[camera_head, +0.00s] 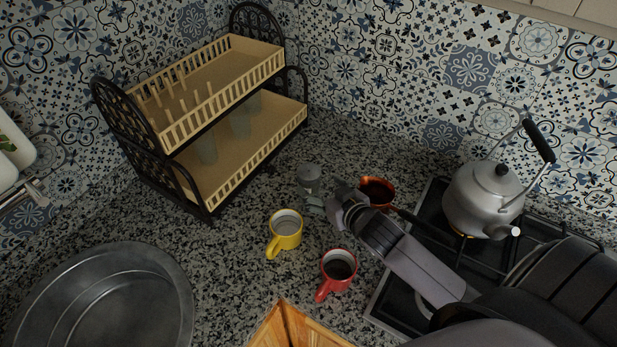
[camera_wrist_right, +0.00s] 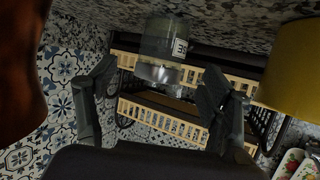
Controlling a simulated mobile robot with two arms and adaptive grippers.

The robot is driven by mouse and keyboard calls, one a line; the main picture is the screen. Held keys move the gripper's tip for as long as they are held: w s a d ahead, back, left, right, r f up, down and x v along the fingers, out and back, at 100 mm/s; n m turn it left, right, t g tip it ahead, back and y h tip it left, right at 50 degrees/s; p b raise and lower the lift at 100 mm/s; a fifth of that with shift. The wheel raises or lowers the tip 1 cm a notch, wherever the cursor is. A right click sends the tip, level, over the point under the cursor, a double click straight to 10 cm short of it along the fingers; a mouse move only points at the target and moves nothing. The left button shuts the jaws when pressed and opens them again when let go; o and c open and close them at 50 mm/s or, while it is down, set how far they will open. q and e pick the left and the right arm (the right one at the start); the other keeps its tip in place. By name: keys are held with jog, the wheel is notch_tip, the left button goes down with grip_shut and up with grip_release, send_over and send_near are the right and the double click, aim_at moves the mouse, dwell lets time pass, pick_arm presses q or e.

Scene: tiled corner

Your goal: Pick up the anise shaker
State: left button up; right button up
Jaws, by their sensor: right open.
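The anise shaker, a small jar with a grey lid, shows in the head view (camera_head: 311,175) on the granite counter in front of the two-tier rack. In the wrist view the picture is upside down; the shaker (camera_wrist_right: 163,45) is clear glass with a metal top and a label whose text I cannot read fully. My right gripper (camera_head: 322,194) is open, with its fingers reaching toward the shaker. In the wrist view the shaker appears between the spread fingers (camera_wrist_right: 158,72); I cannot tell whether they touch it. My left gripper is not in view.
A yellow mug (camera_head: 286,224), a red mug (camera_head: 336,281) and a copper-coloured pot (camera_head: 377,185) stand close around my right gripper. The rack (camera_head: 223,178) holding glasses is behind left. A kettle (camera_head: 482,200) sits on the stove at right. A round metal sink (camera_head: 100,300) is at lower left.

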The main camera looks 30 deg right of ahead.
aim_at(315, 184)
jog(key=shift+x, duration=0.8)
jog(key=p+x, duration=0.2)
jog(key=x, duration=0.2)
jog(key=shift+w+a, duration=0.1)
jog(key=shift+w, duration=0.05)
jog(key=shift+w+f, duration=0.15)
jog(key=shift+w, duration=0.2)
jog(key=shift+c, duration=0.5)
jog(key=c, duration=1.2)
